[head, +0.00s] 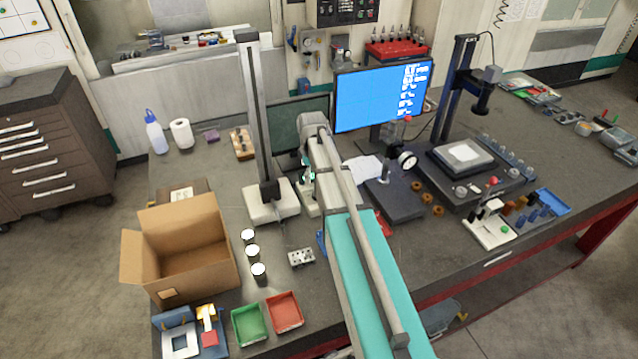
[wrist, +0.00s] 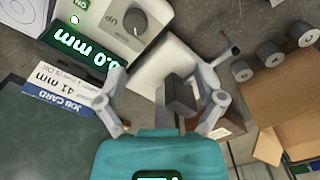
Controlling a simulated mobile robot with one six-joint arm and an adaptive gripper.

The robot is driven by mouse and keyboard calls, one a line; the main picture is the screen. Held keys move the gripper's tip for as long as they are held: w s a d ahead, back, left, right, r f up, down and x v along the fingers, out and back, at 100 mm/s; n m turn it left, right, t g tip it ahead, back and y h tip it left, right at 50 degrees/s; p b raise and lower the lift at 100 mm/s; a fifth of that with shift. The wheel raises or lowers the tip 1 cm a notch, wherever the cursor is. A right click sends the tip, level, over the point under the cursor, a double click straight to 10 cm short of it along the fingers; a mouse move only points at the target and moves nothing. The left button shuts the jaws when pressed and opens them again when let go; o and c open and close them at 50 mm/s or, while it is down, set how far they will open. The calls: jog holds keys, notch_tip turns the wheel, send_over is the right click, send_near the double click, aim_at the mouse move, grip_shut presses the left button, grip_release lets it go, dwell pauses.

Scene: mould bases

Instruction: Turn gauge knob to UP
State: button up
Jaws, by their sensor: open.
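The gauge's grey knob (wrist: 135,20) is at the top of the wrist view, on a white panel with "UP" printed beside it. Its pointer direction is too small to tell. The lit green display (wrist: 78,48) reads "0.0 mm", upside down. The gauge column and white base (head: 270,203) stand left of my arm in the head view. My gripper (wrist: 162,72) is open and apart from the knob, which lies beyond the fingertips. The gauge's dark slider block (wrist: 182,97) appears between the fingers; whether they touch it cannot be told. My arm hides much of this area in the head view.
A job card (wrist: 58,88) reading "41 mm" lies beside the display. Several cylinders (head: 252,251) and an open cardboard box (head: 195,255) stand left of my arm. A metal block (head: 301,257) lies nearby. A monitor (head: 383,95) is behind, right.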

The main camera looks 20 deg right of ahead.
jog(key=shift+n, duration=0.7)
jog(key=w+d+r, duration=0.1)
jog(key=w+d+p, duration=0.1)
jog(key=shift+w+d+r, duration=0.35)
jog(key=shift+w+r, duration=0.05)
jog(key=shift+f, duration=0.25)
notch_tip(320, 180, down, 13)
jog(key=b, duration=1.4)
jog(key=shift+f, duration=0.15)
